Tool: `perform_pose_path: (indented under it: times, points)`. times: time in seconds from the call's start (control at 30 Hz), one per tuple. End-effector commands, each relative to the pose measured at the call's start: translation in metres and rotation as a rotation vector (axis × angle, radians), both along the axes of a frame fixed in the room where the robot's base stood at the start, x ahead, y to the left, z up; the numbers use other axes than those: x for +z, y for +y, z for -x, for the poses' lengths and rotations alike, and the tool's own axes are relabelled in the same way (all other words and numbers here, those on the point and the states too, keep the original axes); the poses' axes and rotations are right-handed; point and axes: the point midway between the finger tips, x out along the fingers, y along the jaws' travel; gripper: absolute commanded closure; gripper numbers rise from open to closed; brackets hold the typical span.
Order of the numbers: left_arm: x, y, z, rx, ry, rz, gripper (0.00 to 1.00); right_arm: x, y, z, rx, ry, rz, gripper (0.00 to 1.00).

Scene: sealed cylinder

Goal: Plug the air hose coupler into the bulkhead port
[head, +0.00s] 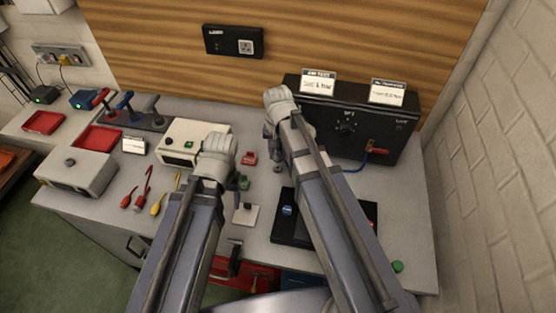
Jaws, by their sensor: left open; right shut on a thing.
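The black panel box (398,140) stands at the back right against the wood wall. It has dark fittings (347,124) on its front, and I cannot tell which is the bulkhead port. A blue air hose (352,168) runs from a red-handled valve (378,146) on the box down behind my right arm. My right gripper (270,131) is at the box's left edge, shut on what seems to be the hose coupler, mostly hidden by the wrist. My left gripper (218,150) is open above the bench in front of the cream box, its fingers mostly hidden.
A cream box (179,142) stands behind my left gripper. A black tray (283,229) lies partly under my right arm. Red and yellow tools (143,186) lie at left, and a red block (249,158) sits between the arms. A brick wall bounds the right.

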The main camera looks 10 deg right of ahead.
Motion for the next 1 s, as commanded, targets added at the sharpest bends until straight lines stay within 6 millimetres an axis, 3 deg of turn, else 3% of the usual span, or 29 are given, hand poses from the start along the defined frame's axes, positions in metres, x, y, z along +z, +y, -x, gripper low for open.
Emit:
perform_pose_path:
  times: [0.5,0.8,1.0]
  points:
    - [0.02,0.0,0.0,0.0,0.0,0.0,0.32,0.02,0.0,0.0,0.0,0.0,0.0,1.0]
    - [0.019,0.0,0.0,-0.001,0.0,0.0,0.32,0.019,0.0,0.0,0.0,0.0,0.0,1.0]
    - [0.005,0.0,0.0,-0.001,0.0,0.0,0.32,0.005,0.0,0.0,0.0,0.0,0.0,1.0]
